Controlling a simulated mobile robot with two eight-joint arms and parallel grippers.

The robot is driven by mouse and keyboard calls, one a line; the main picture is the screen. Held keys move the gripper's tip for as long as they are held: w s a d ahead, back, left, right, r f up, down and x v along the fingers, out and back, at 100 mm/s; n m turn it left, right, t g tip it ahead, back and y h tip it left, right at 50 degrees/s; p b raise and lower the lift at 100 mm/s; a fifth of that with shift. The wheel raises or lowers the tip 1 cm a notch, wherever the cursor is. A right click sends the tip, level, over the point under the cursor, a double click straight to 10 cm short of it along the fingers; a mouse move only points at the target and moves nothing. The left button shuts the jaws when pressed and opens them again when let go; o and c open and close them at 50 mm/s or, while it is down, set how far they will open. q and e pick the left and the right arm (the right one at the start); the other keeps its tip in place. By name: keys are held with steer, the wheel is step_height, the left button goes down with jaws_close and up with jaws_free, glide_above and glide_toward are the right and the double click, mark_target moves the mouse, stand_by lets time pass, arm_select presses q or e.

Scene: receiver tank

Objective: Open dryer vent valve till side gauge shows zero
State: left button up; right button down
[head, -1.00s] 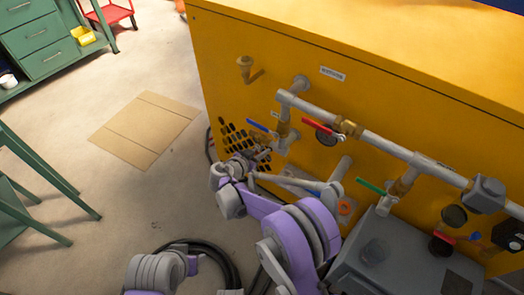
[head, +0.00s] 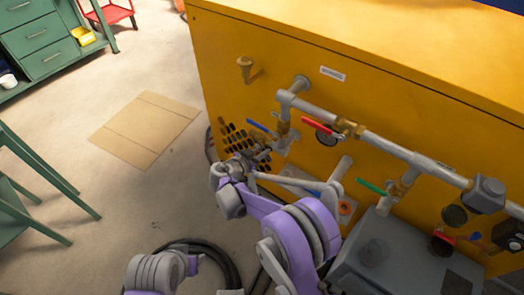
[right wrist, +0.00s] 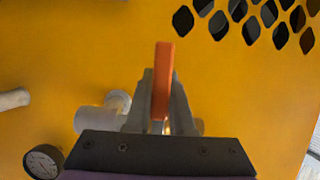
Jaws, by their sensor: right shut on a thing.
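My right gripper (head: 264,154) is low at the left part of the yellow cabinet, below the blue-handled valve (head: 262,126). In the right wrist view its fingers (right wrist: 160,100) are shut on an orange valve handle (right wrist: 164,65), which stands upright in the picture. The valve body behind the fingers is mostly hidden, and in the head view my gripper covers this handle. A round gauge (right wrist: 42,162) with a white face shows at lower left of the right wrist view; its needle is too small to read. My left gripper is not in view.
A grey pipe (head: 385,144) runs along the yellow cabinet (head: 400,75), with a red lever (head: 318,131) and a green lever (head: 371,186). A grey box (head: 385,265) stands at lower right. Flat cardboard (head: 145,130) lies on the open floor at left.

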steer(key=shift+a, duration=0.1)
steer(key=shift+w+a+r+m+t+y+p, duration=0.15)
steer(key=shift+w+a+m+t+y+p, duration=0.2)
steer(key=shift+m+p, duration=0.35)
steer(key=shift+w+a+r+m+t+y+p, duration=0.15)
steer(key=shift+w+a+m+t+y+p, duration=0.2)
steer(key=shift+m, duration=0.55)
steer(key=shift+w+a+r+m+t+y+p, duration=0.2)
steer(key=shift+a+m+t+y+p, duration=0.3)
steer(key=shift+m, duration=0.3)
steer(key=c, duration=0.8)
jaws_free()
